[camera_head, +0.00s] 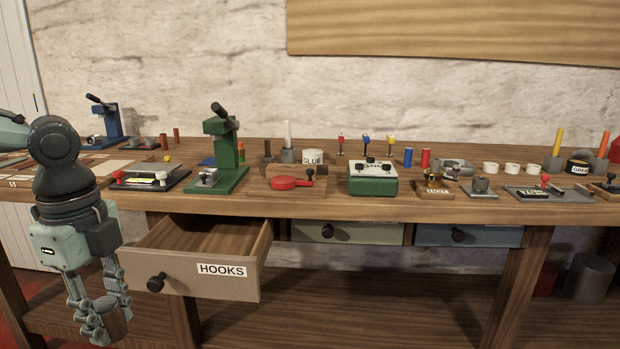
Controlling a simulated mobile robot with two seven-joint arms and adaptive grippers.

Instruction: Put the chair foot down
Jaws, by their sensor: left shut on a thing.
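My left gripper (100,325) hangs down at the lower left, in front of the workbench and left of the open drawer. My right gripper is not in view.
A drawer labelled HOOKS (205,276) stands pulled out beside my left gripper. The workbench top (300,205) carries a green press (224,150), a green box (372,180), a glue pot (313,157) and many small parts. A lower shelf (390,310) looks mostly bare.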

